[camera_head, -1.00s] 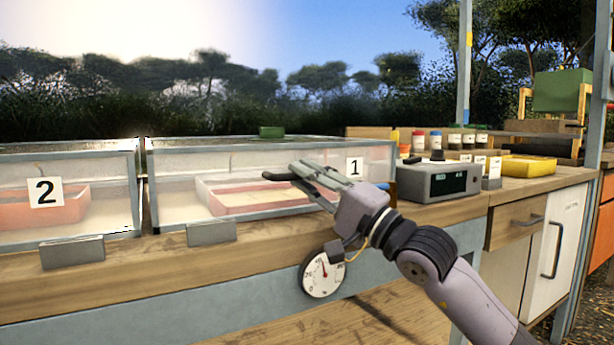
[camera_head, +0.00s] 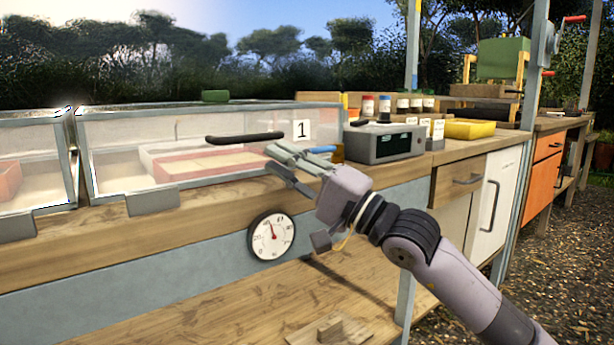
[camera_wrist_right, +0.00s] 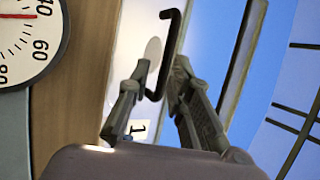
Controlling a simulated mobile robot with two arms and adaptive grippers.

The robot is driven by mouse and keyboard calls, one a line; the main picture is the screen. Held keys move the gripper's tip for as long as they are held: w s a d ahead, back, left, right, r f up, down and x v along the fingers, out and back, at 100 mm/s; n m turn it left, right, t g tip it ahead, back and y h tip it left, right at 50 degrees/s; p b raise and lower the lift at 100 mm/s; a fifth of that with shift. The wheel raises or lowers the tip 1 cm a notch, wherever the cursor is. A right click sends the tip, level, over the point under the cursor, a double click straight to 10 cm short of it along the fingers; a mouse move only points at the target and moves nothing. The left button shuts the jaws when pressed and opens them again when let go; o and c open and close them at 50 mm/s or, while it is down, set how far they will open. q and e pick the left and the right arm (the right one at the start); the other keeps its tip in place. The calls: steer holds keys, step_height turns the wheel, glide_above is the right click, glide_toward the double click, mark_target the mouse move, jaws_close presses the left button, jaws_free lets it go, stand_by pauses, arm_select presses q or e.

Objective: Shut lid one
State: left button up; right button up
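The clear, grey-framed case one (camera_head: 85,160) stands on the wooden bench, with a white "1" label (camera_head: 302,130) and a black bar handle (camera_head: 245,138) at its front. I cannot tell for sure whether its lid is fully shut. A pink tray shows inside. My right gripper (camera_head: 270,162) is open and empty, just in front of and below the handle's right end. In the right wrist view the handle (camera_wrist_right: 174,45) shows beyond the spread fingertips (camera_wrist_right: 158,72); contact cannot be told. My left gripper is out of view.
A round dial (camera_head: 271,236) hangs on the bench front below my gripper. A second case (camera_head: 35,165) adjoins at left.

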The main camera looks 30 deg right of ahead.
steer(key=shift+v, duration=2.75)
steer(key=shift+s+r, duration=0.1)
